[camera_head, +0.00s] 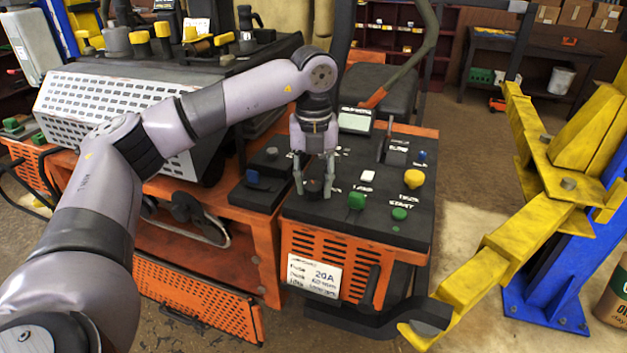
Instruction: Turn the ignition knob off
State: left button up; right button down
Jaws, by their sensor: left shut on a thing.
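The black control panel (340,215) tops an orange housing of the mower in the middle of the head view. My left gripper (314,188) points down over the panel's left part. Its fingers are closed around a small dark knob (314,186), most of which the fingers hide. I cannot read which way the knob is turned. Green buttons (357,201), a yellow knob (413,179) and a white button (368,176) stand to the right of the gripper. A small display (355,120) is behind it. My right gripper is not in view.
A yellow lift arm (480,265) reaches in from the right beside the panel, joined to a blue post (560,260). A black seat (380,88) is behind the panel. A workbench (505,42) stands at the back right.

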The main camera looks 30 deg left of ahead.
aim_at(313, 185)
pick_arm(q)
jog(key=o, duration=1.1)
notch_tip(313, 185, up, 12)
dwell(0.5)
